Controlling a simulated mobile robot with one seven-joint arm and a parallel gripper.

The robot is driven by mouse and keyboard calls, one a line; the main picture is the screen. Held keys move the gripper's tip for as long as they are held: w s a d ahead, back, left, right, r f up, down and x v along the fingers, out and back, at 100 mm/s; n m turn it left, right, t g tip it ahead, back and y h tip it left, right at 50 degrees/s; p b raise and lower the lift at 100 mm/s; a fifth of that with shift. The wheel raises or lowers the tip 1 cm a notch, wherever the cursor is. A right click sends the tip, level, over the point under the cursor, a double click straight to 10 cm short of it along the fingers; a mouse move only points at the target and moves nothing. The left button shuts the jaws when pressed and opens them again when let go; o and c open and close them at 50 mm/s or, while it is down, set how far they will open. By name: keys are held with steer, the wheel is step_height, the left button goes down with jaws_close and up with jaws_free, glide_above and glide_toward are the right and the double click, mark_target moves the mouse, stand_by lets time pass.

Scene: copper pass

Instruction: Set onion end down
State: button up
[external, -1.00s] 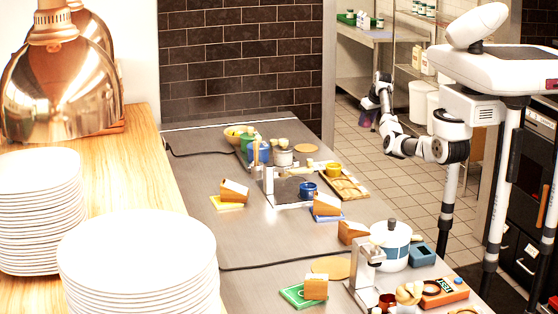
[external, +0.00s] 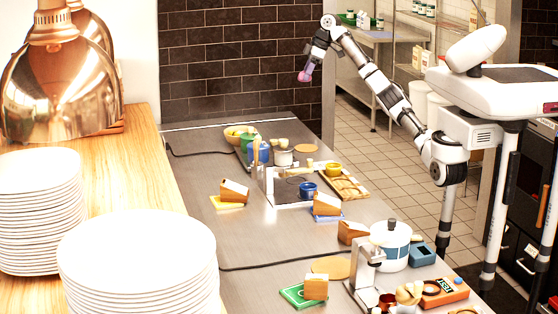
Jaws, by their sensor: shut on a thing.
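My gripper (external: 308,68) is raised in the air above the far end of the steel counter, in front of the dark brick wall. It points downward and is shut on a small pinkish-purple piece (external: 303,76), which looks like the onion end. The piece is clear of the counter and touches nothing below. Its cut face and exact shape are too small to tell.
The steel counter (external: 190,150) holds a yellow-filled bowl (external: 238,133), a blue container (external: 260,152), a wooden tray (external: 345,185), several brown wedge-shaped blocks, a white-lidded pot (external: 391,240) and an orange device (external: 441,292). White plates (external: 137,255) are stacked at left.

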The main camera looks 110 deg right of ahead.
steer(key=shift+o, duration=0.2)
steer(key=w+a+n+y+b, duration=0.1)
steer(key=w+a+n, duration=0.1)
steer(key=w+a, duration=0.2)
steer(key=a, duration=0.3)
steer(key=shift+w+a+f+b, duration=0.2)
steer(key=shift+w+f+b, duration=0.05)
steer(key=shift+w+b, duration=0.1)
steer(key=n+y+b, duration=0.1)
steer(key=n+b, duration=0.1)
steer(key=n, duration=0.1)
glide_above(302, 158)
step_height(302, 158, down, 2)
steer(key=f, duration=0.1)
step_height(302, 158, down, 19)
steer(key=b, duration=0.4)
steer(key=shift+a+f+b, duration=0.15)
steer(key=shift+b, duration=0.2)
steer(key=o, duration=0.9)
steer(key=shift+o, duration=0.2)
steer(key=p+v, duration=0.2)
steer(key=v, duration=1)
steer(key=shift+s, duration=0.1)
